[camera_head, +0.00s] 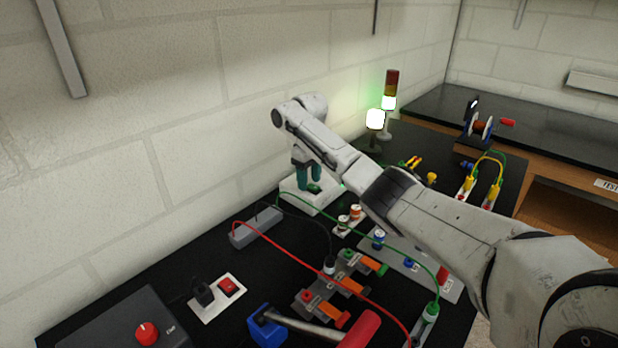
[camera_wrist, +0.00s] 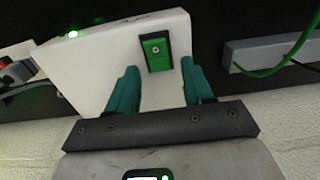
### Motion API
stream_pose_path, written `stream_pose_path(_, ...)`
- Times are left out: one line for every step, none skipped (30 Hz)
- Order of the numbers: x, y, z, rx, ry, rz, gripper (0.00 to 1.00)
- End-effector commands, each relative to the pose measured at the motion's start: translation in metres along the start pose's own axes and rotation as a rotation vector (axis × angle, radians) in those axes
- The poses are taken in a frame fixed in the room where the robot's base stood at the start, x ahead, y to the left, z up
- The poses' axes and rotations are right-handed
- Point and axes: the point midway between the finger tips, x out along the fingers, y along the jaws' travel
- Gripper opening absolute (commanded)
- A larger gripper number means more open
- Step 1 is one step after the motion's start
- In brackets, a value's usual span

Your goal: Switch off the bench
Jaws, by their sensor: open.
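A white switch box (camera_head: 301,198) lies on the black bench top near the wall, under my gripper (camera_head: 307,174). It bears a green rocker switch (camera_head: 314,188). In the wrist view the white box (camera_wrist: 105,58) fills the middle, with the green rocker (camera_wrist: 157,51) in a dark frame and a small lit green lamp (camera_wrist: 73,34) near a corner. My gripper (camera_wrist: 158,78) has two teal fingers, spread apart with nothing between them. The fingertips point at the box, one on each side of the rocker; I cannot tell whether they touch it.
A lit lamp (camera_head: 375,119) and a signal tower (camera_head: 390,87) glowing green stand behind. A grey terminal strip (camera_head: 256,228), a plate with a red rocker switch (camera_head: 228,286), a red-knobbed unit (camera_head: 120,325) and a hammer (camera_head: 310,327) lie nearer. Red and green cables cross the bench.

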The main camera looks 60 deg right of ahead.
Motion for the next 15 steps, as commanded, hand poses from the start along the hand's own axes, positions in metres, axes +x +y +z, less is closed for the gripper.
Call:
stream_pose_path(0.0021, 0.0000, 0.0003, 0.000, -0.001, 0.000, 0.51)
stream_pose_path(0.0029, 0.0000, 0.0003, 0.000, -0.001, 0.000, 0.51)
stream_pose_path(0.0037, 0.0000, 0.0002, 0.000, -0.001, 0.000, 0.51)
stream_pose_path(0.0040, -0.0001, 0.0002, 0.000, 0.000, 0.000, 0.51)
stream_pose_path(0.0041, -0.0001, 0.0002, -0.001, 0.000, 0.000, 0.51)
stream_pose_path(0.0041, -0.0001, 0.0001, -0.001, 0.000, 0.000, 0.51)
stream_pose_path(0.0041, -0.0001, 0.0001, -0.001, 0.000, 0.000, 0.51)
stream_pose_path(0.0040, -0.0001, 0.0001, -0.001, 0.000, 0.000, 0.51)
stream_pose_path(0.0040, -0.0001, 0.0001, -0.001, 0.000, 0.000, 0.51)
stream_pose_path(0.0040, -0.0002, 0.0000, -0.001, 0.000, 0.000, 0.51)
stream_pose_path(0.0040, -0.0002, 0.0000, -0.001, 0.000, 0.000, 0.48)
stream_pose_path(0.0039, -0.0002, 0.0000, -0.001, 0.000, 0.000, 0.44)
stream_pose_path(0.0038, -0.0002, 0.0000, -0.001, 0.000, 0.000, 0.41)
stream_pose_path(0.0038, -0.0002, 0.0000, -0.001, 0.000, 0.000, 0.39)
stream_pose_path(0.0038, -0.0002, 0.0000, -0.001, 0.000, 0.000, 0.35)
